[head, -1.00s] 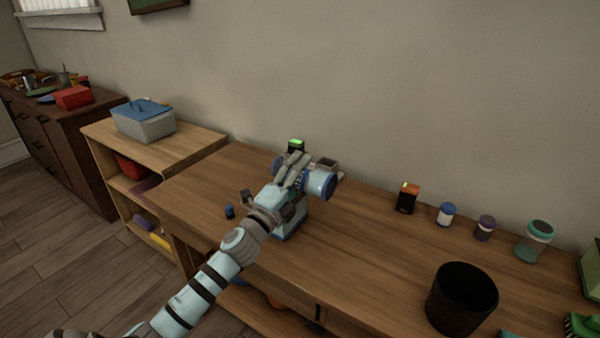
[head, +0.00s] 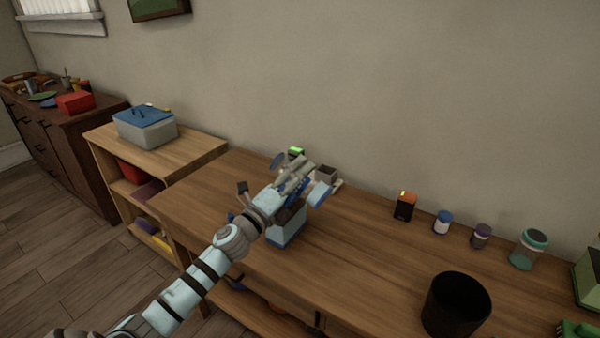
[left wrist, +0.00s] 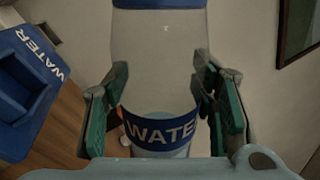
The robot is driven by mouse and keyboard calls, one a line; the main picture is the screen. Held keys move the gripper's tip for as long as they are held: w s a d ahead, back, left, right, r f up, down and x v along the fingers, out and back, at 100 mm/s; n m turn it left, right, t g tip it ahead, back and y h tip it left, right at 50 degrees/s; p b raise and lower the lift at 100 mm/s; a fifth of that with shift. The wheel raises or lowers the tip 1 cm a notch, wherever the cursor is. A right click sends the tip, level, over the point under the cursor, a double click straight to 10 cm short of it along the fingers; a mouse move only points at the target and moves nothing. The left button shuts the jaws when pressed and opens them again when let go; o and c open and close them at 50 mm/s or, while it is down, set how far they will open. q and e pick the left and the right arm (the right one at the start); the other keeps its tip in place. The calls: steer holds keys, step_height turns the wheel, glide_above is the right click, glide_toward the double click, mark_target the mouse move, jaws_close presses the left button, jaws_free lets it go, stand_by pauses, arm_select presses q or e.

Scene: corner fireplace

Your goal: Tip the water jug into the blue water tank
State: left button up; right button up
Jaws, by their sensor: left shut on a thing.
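My left gripper (head: 296,178) is shut on the water jug (head: 320,193) above the wooden bench. In the head view the gripper hides most of the jug; a blue end shows to the right of the fingers. In the left wrist view the jug (left wrist: 158,60) is a greyish cylinder with a blue "WATER" band between the green finger pads. The blue water tank (head: 288,226), a light-blue box with a darker blue base, stands on the bench below the gripper, its top partly hidden. The tank (left wrist: 25,75) shows left of the jug in the wrist view. My right gripper is out of view.
An orange-and-black box (head: 405,206), a blue-lidded jar (head: 442,223), a purple-lidded jar (head: 480,236) and a teal-lidded jar (head: 529,250) line the bench's back right. A black bin (head: 456,305) stands nearer. A lidded grey box (head: 147,128) sits on the left shelf.

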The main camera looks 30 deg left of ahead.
mark_target(281, 152)
arm_select(q)
steer(key=m, duration=0.1)
steer(key=r+m+p, duration=0.1)
steer(key=shift+a+r+m+g+h, duration=0.3)
steer(key=shift+a, duration=0.05)
steer(key=a+r+m+p, duration=0.1)
steer(key=r+m+p, duration=0.1)
steer(key=m, duration=0.1)
steer(key=a+r+m+g+h+p, duration=0.1)
steer(key=r+m+p, duration=0.1)
steer(key=m, duration=0.2)
steer(key=a+r+m+g+p, duration=0.1)
steer(key=a+r+m+p, duration=0.1)
steer(key=m, duration=0.1)
steer(key=shift+s+h, duration=0.1)
steer(key=shift+h, duration=0.3)
steer(key=shift+a+r+m+g+p, duration=0.25)
steer(key=shift+a+m+g+p, duration=0.3)
steer(key=shift+m, duration=0.45)
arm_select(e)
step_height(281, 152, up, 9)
arm_select(q)
steer(key=shift+d, duration=0.1)
